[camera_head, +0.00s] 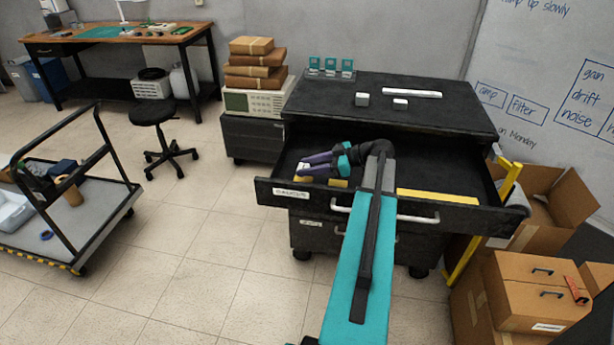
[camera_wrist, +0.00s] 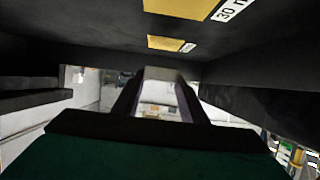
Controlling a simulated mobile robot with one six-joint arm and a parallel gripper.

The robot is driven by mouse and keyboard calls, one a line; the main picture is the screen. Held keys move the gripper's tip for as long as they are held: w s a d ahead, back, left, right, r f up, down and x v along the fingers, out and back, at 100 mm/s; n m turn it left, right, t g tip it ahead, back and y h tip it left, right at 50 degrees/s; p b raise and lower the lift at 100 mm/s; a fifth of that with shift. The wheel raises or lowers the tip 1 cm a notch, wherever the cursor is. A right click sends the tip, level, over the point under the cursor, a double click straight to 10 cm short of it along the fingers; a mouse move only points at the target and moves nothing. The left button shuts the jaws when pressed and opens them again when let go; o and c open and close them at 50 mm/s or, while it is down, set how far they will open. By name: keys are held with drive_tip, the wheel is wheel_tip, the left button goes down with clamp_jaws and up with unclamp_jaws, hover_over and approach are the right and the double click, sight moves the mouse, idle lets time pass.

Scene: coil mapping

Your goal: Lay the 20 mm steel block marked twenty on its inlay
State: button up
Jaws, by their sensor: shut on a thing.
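The open drawer (camera_head: 420,216) of the black cabinet holds yellow inlays. A small one (camera_head: 337,183) lies just below my gripper in the picture, and a long one (camera_head: 437,197) lies to the right. My gripper (camera_head: 304,168) is low over the left part of the drawer, its fingers pointing left. In the wrist view my gripper (camera_wrist: 158,82) is shut on a pale grey block (camera_wrist: 160,74), taken as the steel block; its marking cannot be read. The wrist view also shows a small yellow inlay (camera_wrist: 166,44) with an unreadable label and a larger inlay (camera_wrist: 190,7) labelled 30.
Two small pale blocks (camera_head: 362,100) (camera_head: 400,104) and a long pale bar (camera_head: 412,93) lie on the cabinet top (camera_head: 330,100). The drawer's front and side walls surround my gripper closely. Cardboard boxes (camera_head: 530,290) stand at the right, a cart (camera_head: 80,215) at the left.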

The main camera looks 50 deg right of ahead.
sight(308, 181)
drive_tip(key=shift+f+p, duration=0.55)
drive_tip(key=shift+f, duration=1.25)
drive_tip(key=shift+f, duration=0.15)
drive_tip(key=o, duration=1.1)
drive_tip(key=shift+r, duration=0.2)
drive_tip(key=b+v, duration=0.3)
drive_tip(key=v, duration=0.7)
drive_tip(key=shift+s+d+f+b, duration=0.1)
drive_tip(key=shift+b, duration=0.2)
drive_tip(key=shift+v, duration=0.95)
